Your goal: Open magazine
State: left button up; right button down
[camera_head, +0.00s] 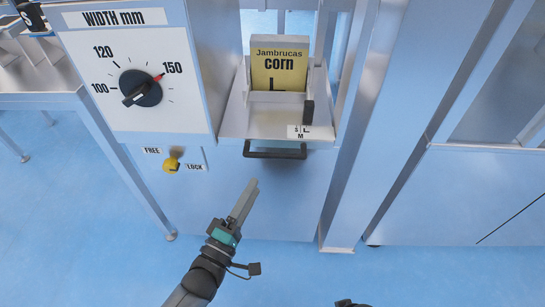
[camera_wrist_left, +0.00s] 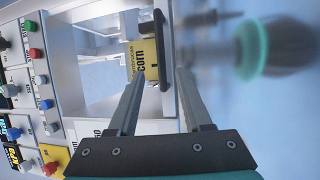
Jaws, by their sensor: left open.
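The magazine (camera_head: 232,121) is a pale metal tray in the machine front with a black bar handle (camera_head: 275,153) along its front edge. A yellow pack of corn pouches (camera_head: 279,62) stands upright in it. My left gripper (camera_head: 255,182) is below and slightly left of the handle in the head view, pointing up toward it. In the left wrist view its fingers (camera_wrist_left: 161,76) are apart and empty, with the dark handle bar (camera_wrist_left: 163,50) ahead between them. Whether they touch it I cannot tell.
A width dial (camera_head: 141,88) is left of the magazine, with a yellow FREE/LOCK knob (camera_head: 171,165) below it. A button panel (camera_wrist_left: 38,85) fills the left of the wrist view. A metal post (camera_head: 375,120) stands right of the magazine. The blue floor in front is clear.

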aim_at(273, 153)
pick_arm(q)
jog(key=shift+b+x, duration=1.6)
jog(key=shift+x, duration=4.05)
pick_arm(e)
jog(key=w+a+r, duration=0.1)
jog(key=w+r, duration=0.2)
jog(key=r, duration=0.3)
jog(key=shift+w+r+t, duration=0.2)
jog(key=shift+t, duration=0.2)
pick_arm(q)
jog(key=shift+c, duration=0.2)
pick_arm(e)
jog(key=shift+a, duration=0.15)
pick_arm(q)
grip_shut()
